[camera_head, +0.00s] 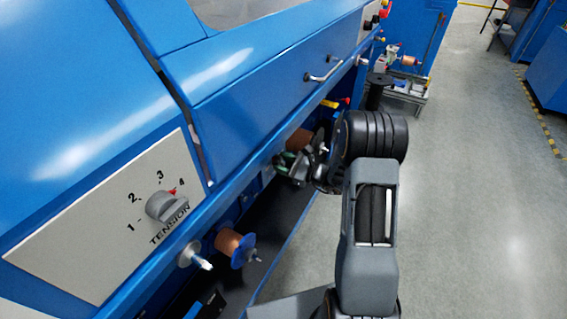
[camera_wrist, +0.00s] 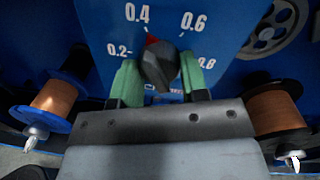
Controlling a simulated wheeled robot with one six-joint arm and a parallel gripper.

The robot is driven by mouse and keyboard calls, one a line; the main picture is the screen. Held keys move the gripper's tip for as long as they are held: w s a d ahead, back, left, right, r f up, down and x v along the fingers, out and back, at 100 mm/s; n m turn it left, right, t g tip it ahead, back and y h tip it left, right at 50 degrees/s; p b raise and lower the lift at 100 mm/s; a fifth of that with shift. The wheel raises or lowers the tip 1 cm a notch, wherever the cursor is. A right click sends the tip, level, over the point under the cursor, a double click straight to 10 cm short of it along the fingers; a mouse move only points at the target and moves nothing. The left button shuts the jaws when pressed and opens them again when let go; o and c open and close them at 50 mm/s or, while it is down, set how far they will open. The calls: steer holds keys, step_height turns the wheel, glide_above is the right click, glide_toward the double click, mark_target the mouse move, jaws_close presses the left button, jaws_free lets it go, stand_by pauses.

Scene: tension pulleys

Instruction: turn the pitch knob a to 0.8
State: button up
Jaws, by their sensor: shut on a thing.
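The pitch knob (camera_wrist: 159,65) is dark grey with a red pointer mark, on a blue panel in the wrist view. Its red mark points up and slightly left, close to the 0.4 label. The scale reads 0.2, 0.4, 0.6 and, at lower right, what looks like 0.8. My gripper (camera_wrist: 160,80) has green fingers, one on each side of the knob, shut on it. The lower part of the knob and the label below it are partly hidden by my gripper. In the head view my gripper (camera_head: 293,163) shows small beside the machine; the pitch knob cannot be made out there.
Copper spools stand left (camera_wrist: 58,95) and right (camera_wrist: 275,110) of my gripper in the wrist view, close by. A grey pulley wheel (camera_wrist: 275,28) is at upper right. In the head view a tension knob (camera_head: 167,208) sits on a grey plate. Open floor lies right.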

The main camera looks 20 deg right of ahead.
steer(key=m+p, duration=0.4)
steer(key=m, duration=0.1)
steer(key=shift+r, duration=0.15)
steer(key=m+p, duration=0.2)
steer(key=m, duration=0.1)
steer(key=m+t+p, duration=0.1)
steer(key=m+p, duration=0.1)
steer(key=m, duration=0.1)
steer(key=shift+s+a+m+p, duration=0.15)
steer(key=shift+m+p, duration=0.2)
steer(key=shift+m, duration=0.05)
steer(key=m+p, duration=0.3)
steer(key=m, duration=0.4)
steer(key=shift+p, duration=0.3)
steer(key=m+t+p, duration=0.1)
steer(key=m+p, duration=0.1)
steer(key=m, duration=0.4)
steer(key=shift+h, duration=0.4)
steer(key=o, duration=0.9)
